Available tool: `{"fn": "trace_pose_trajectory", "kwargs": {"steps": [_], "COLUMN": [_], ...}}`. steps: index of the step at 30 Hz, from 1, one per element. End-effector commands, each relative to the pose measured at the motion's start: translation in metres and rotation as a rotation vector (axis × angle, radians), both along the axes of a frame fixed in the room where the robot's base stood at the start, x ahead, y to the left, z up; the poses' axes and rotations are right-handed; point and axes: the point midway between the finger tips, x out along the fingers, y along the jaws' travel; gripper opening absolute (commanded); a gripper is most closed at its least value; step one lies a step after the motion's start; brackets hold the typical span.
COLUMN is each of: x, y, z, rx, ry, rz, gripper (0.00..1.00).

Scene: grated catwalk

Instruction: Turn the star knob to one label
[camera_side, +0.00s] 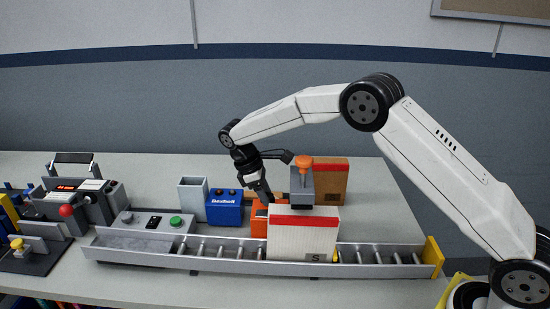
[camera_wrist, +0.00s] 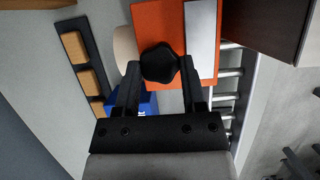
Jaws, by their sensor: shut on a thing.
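The star knob (camera_wrist: 160,63) is black with rounded lobes. It sits on an orange housing (camera_wrist: 158,20) that has a pale plate (camera_wrist: 200,30) along one side. My gripper (camera_wrist: 161,75) has one finger on each side of the knob and is shut on it. No label writing can be read in the wrist view. In the side view my gripper (camera_side: 266,196) reaches down to the orange housing (camera_side: 258,223), which is partly hidden behind a white and red box. The knob itself cannot be made out there.
The white and red box (camera_side: 303,240) stands at the roller conveyor (camera_side: 205,248). A grey block with an orange top (camera_side: 304,162) and a brown box (camera_side: 333,180) stand close right of my gripper. A blue box (camera_side: 225,210) is close left. The back right table is clear.

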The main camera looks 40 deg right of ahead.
Motion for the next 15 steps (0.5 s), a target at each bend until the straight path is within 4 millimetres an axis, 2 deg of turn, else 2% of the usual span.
{"fn": "trace_pose_trajectory", "kwargs": {"steps": [8, 15], "x": [0.0011, 0.0018], "y": [-0.0004, -0.0014], "z": [0.0008, 0.0005], "rx": [0.000, 0.000], "ry": [0.001, 0.002], "rz": [-0.083, -0.244], "gripper": [0.00, 0.00]}}
